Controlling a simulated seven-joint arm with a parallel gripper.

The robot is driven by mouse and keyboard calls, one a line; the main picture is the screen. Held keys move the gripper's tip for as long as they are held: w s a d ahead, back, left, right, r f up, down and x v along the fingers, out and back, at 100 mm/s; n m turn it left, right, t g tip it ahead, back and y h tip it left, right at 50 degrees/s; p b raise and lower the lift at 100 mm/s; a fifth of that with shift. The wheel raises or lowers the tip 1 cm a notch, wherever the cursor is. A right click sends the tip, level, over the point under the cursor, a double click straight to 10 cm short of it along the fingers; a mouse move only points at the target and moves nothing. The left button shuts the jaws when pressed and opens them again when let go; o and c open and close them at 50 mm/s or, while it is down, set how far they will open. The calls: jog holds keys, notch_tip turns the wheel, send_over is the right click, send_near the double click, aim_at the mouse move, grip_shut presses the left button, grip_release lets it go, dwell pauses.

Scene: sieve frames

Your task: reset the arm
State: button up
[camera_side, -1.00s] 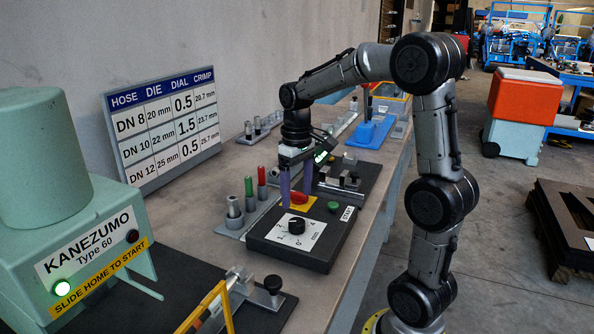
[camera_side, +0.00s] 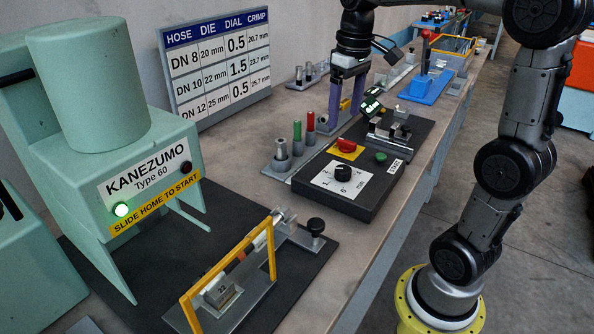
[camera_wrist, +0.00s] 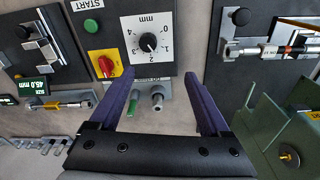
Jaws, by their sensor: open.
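My gripper (camera_side: 345,112) is raised above the bench, behind the dark control box (camera_side: 370,198), with two purple fingers pointing down. It is open, with nothing between the fingers. In the wrist view my gripper (camera_wrist: 159,77) also shows empty, its fingers spread apart below the control box's dial (camera_wrist: 149,42). The box carries a red switch (camera_side: 346,146) on a yellow plate, a black dial (camera_side: 343,173) and a green button (camera_side: 381,157).
A rack with red (camera_side: 310,121) and green (camera_side: 297,131) pins stands close by. The green press (camera_side: 95,95) is at left, with a yellow-framed fixture (camera_side: 230,268) in front. A sizing table sign (camera_side: 220,65) stands behind. A blue stand (camera_side: 428,88) is farther back.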

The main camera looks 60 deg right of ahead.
jog(key=s+a+n+t, duration=0.2)
jog(key=s+a+t, duration=0.1)
jog(key=s+a, duration=0.65)
jog(key=s+a+f+t, duration=0.1)
jog(key=s+a+f, duration=0.1)
jog(key=s+f, duration=0.2)
jog(key=shift+a+f+t, duration=0.4)
jog(key=shift+f, duration=0.45)
jog(key=shift+c, duration=0.2)
